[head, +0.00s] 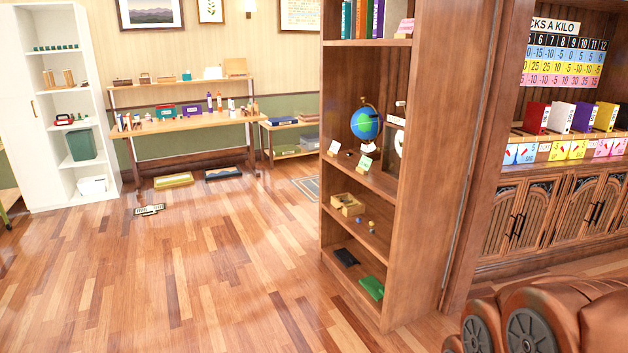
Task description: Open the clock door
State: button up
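No clock door can be made out for certain. A white round shape (399,143), perhaps a clock face, stands on the middle shelf of the tall wooden bookcase (455,130). The bookcase's side panel cuts off its right part, so I cannot tell what it is or whether it has a door. A blue and green globe (366,123) on a stand is to its left, on the same shelf. My gripper is not in view.
A workbench (190,124) and a white cabinet (20,110) stand at the back. Carved cupboards (560,215) are at the right. A brown bulky thing with grey discs (590,315) fills the lower right corner.

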aim_at(386, 124)
jog(key=u, duration=0.4)
jog(key=i, duration=1.8)
jog(key=u, duration=0.3)
jog(key=i, duration=1.1)
jog(key=u, duration=0.05)
